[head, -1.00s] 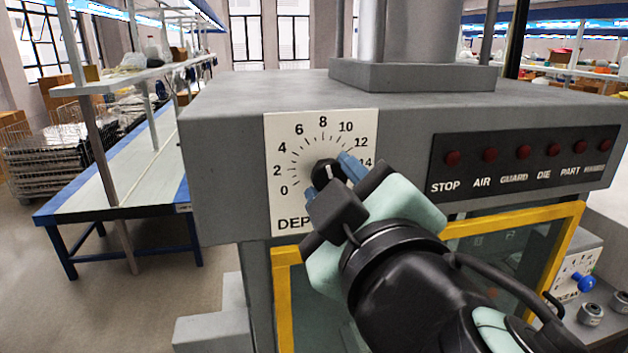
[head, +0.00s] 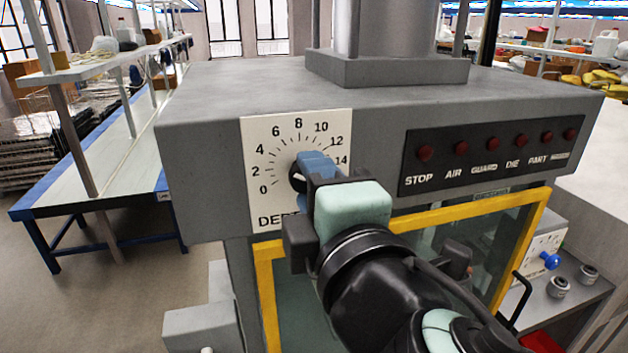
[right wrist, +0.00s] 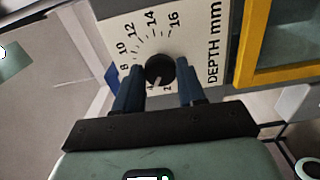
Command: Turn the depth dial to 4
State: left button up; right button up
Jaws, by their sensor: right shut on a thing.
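The black depth dial (head: 296,177) sits on a white scale plate (head: 255,146) on the grey machine's front. Its numbers run from 0 at the left over the top to the right. My right gripper (head: 308,180) is shut on the dial, with blue fingertips on either side. In the right wrist view, the dial (right wrist: 159,70) shows between the fingers (right wrist: 160,84). Its white pointer mark points toward the low-number side, around 2 to 4; the exact reading is unclear. The fingers and palm cover part of the scale. My left gripper is not in view.
A dark panel (head: 440,178) with red lamps is right of the dial. A yellow-framed window (head: 520,230) is below it. A blue-edged bench (head: 75,190) with a shelf stands at the left. Open floor (head: 110,300) lies in front of the bench.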

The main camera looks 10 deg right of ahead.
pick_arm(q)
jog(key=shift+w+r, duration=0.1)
pick_arm(e)
jog(key=shift+r, duration=0.15)
jog(key=o, duration=1.1)
jog(key=shift+c, duration=0.2)
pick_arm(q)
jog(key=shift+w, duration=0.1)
pick_arm(e)
jog(key=shift+w, duration=0.15)
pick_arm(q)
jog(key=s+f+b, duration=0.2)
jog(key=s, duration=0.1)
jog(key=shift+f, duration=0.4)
pick_arm(e)
jog(key=s, duration=1.3)
jog(key=shift+s+d, duration=0.2)
jog(key=shift+d, duration=0.05)
